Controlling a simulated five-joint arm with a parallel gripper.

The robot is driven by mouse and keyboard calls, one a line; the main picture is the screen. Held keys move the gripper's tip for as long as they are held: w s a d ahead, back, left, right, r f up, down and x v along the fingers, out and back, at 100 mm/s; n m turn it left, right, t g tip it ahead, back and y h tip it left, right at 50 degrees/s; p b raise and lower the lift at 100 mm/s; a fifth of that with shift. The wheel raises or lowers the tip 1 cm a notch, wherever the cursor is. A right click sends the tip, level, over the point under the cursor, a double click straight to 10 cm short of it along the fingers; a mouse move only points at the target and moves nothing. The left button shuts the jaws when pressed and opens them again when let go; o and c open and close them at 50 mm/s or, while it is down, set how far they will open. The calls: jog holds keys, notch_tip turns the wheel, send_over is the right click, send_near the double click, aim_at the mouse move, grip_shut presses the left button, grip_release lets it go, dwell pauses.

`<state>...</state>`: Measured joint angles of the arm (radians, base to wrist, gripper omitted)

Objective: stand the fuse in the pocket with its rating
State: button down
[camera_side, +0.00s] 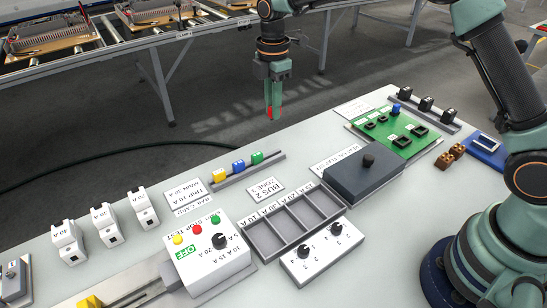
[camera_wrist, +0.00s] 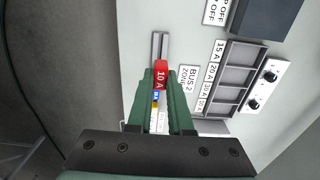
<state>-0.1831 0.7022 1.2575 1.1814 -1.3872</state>
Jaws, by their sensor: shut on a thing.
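My gripper (camera_side: 273,108) is shut on a red fuse (camera_wrist: 161,74) and holds it in the air past the far edge of the bench in the side view. The fuse's face reads 10 A in the wrist view; only a little red (camera_side: 269,113) shows in the side view. The grey pocket tray (camera_side: 268,241) lies on the bench, below and to the right of my gripper, with its pockets looking empty. In the wrist view its labels (camera_wrist: 211,73) seem to read 15 A, 20 A, 30 A and 10 A from the top; the last is small.
A grey rail (camera_side: 272,166) carries yellow, blue and green fuses (camera_side: 238,167). A white test box (camera_side: 207,254) stands left of the tray, a dark block (camera_side: 365,175) right of it, and a knobbed white panel (camera_side: 318,250) in front. A green board (camera_side: 398,135) lies farther right.

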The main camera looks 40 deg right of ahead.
notch_tip(320, 180, up, 7)
jog(key=shift+f, duration=0.15)
jog(key=shift+a+r, duration=0.1)
jog(key=shift+r, duration=0.2)
jog(key=s+a+r, duration=0.1)
jog(key=s+a, duration=0.8)
jog(key=a, duration=0.2)
send_over(263, 241)
notch_tip(263, 241, down, 16)
jog(key=shift+r, duration=0.1)
jog(key=shift+f, duration=2.35)
jog(key=shift+f, duration=0.1)
jog(key=c, duration=0.8)
grip_release()
jog(key=shift+c, duration=0.2)
